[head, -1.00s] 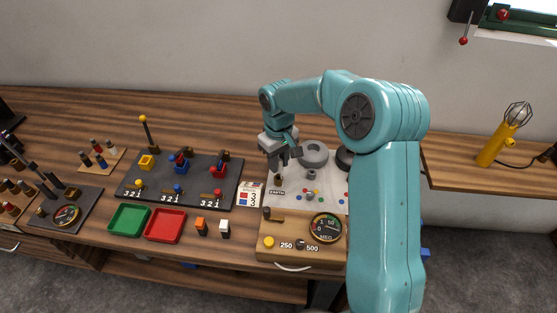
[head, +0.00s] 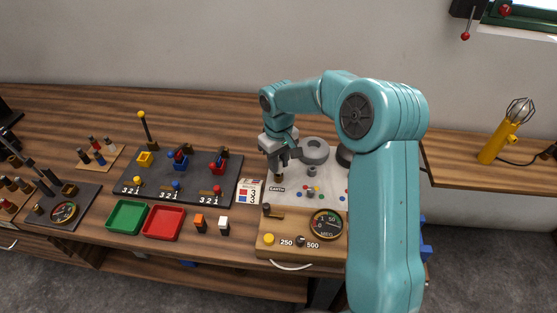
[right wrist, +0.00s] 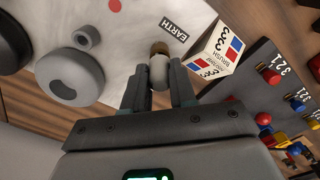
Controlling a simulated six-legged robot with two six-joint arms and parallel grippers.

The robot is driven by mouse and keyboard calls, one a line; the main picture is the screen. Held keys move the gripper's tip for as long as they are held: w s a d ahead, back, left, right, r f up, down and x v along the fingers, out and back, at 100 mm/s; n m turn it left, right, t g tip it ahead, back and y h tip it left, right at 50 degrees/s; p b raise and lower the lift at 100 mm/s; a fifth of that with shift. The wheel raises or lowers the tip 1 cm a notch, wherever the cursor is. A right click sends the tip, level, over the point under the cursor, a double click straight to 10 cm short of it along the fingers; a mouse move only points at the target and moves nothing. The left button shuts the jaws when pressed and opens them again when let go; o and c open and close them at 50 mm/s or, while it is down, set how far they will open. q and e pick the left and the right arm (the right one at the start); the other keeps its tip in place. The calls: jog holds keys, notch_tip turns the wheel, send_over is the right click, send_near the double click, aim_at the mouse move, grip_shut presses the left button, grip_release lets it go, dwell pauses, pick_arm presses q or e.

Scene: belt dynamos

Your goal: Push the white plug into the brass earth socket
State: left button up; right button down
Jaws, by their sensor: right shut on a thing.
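My right gripper (head: 279,165) is over the grey top of the meter box, just above the EARTH label (head: 277,188). In the right wrist view its two dark fingers (right wrist: 158,85) are shut on the pale white plug (right wrist: 158,72). The brass earth socket (right wrist: 159,47) shows at the plug's far end, beside the EARTH label. Plug and socket meet in that picture; how deep the plug sits is hidden. In the head view the brass socket (head: 280,178) shows below the fingers, and the plug is mostly hidden by them. My left gripper is not in view.
The meter box (head: 270,226) carries a round dial (head: 327,224) and several coloured sockets. A grey round part (head: 315,151) stands close behind the gripper. A printed brush carton (head: 250,191) stands left of the box. Green (head: 127,217) and red (head: 164,222) trays lie further left.

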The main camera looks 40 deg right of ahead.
jog(key=shift+f+b, duration=0.55)
jog(key=shift+f, duration=0.25)
jog(key=c, duration=0.8)
grip_release()
notch_tip(320, 180, up, 16)
jog(key=shift+r, duration=0.2)
jog(key=shift+r, duration=0.1)
